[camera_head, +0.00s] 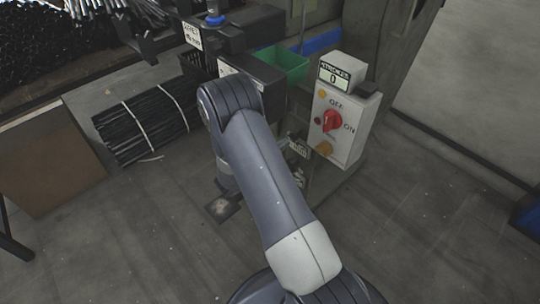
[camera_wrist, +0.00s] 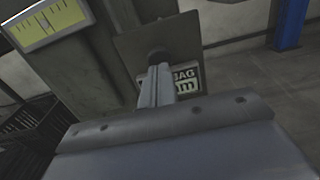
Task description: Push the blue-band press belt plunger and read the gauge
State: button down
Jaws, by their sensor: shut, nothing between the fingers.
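In the wrist view my gripper (camera_wrist: 160,85) is shut and points away from the camera at a dark upright plate (camera_wrist: 185,45) of the press. A dark round stub (camera_wrist: 158,56) is at the fingertips; I cannot tell whether it is the plunger or whether they touch it. A gauge (camera_wrist: 48,22) with a yellow-green face and dark scale marks is at upper left, partly cut off; its reading is not legible. In the head view a blue band (camera_head: 215,19) is on the press (camera_head: 235,30), and my arm hides the gripper.
A control box (camera_head: 338,125) with a red OFF/ON knob (camera_head: 332,121) and a counter (camera_head: 334,76) showing 0 stands at right. A green bin (camera_head: 282,62) is behind. A bundle of dark rods (camera_head: 145,122) lies left. Floor (camera_head: 440,220) at lower right is clear.

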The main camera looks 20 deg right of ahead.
aim_at(292, 138)
jog(key=shift+x, duration=0.9)
jog(key=shift+x, duration=1.05)
jog(key=shift+a, duration=0.1)
jog(key=shift+a, duration=0.2)
jog(key=p+v, duration=0.1)
jog(key=v, duration=1.2)
jog(key=shift+s+a+p, duration=0.25)
jog(key=shift+a+p, duration=0.05)
jog(key=shift+a, duration=0.05)
